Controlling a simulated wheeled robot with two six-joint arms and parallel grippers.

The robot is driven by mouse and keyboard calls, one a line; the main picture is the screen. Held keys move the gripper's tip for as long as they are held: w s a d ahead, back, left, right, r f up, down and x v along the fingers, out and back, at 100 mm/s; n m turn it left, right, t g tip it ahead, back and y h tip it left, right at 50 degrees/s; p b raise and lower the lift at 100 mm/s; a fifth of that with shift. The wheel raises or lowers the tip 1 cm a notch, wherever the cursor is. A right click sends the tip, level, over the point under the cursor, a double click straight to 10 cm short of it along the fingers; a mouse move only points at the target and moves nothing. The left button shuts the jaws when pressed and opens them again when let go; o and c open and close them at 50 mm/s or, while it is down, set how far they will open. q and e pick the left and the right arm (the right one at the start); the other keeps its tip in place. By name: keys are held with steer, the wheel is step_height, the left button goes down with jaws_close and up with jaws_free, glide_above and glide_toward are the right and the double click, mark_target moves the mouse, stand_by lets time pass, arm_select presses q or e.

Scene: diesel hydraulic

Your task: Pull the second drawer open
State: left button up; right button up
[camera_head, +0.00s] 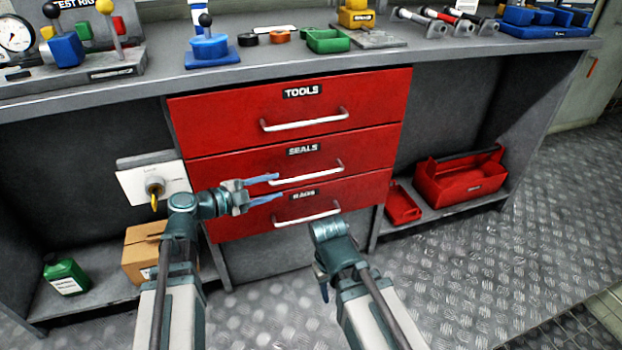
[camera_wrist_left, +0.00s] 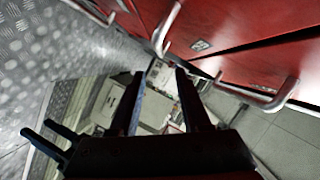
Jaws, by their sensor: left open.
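The red drawer unit has three drawers. The second drawer, labelled SEALS (camera_head: 235,165), looks closed, with a pale bar handle (camera_head: 315,175). My left gripper (camera_head: 279,187) is open and empty in front of the drawers. Its upper finger overlaps the left end of the SEALS handle in the head view, and its lower finger lies over the RAGS drawer front. Touch cannot be told.
The TOOLS drawer (camera_head: 235,110) above and the RAGS drawer (camera_head: 240,222) below look closed. A worktop (camera_head: 250,68) with parts overhangs the drawers. A cardboard box (camera_head: 140,255) stands left, a red toolbox (camera_head: 462,182) right. The metal floor (camera_head: 470,270) at right is clear.

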mark_target(305, 178)
arm_select(q)
steer(key=b+x, duration=0.2)
steer(key=x, duration=1.1)
steer(key=shift+d+b, duration=0.1)
steer(key=shift+b, duration=0.2)
jaws_close()
steer(key=shift+f, duration=0.1)
stand_by(0.7)
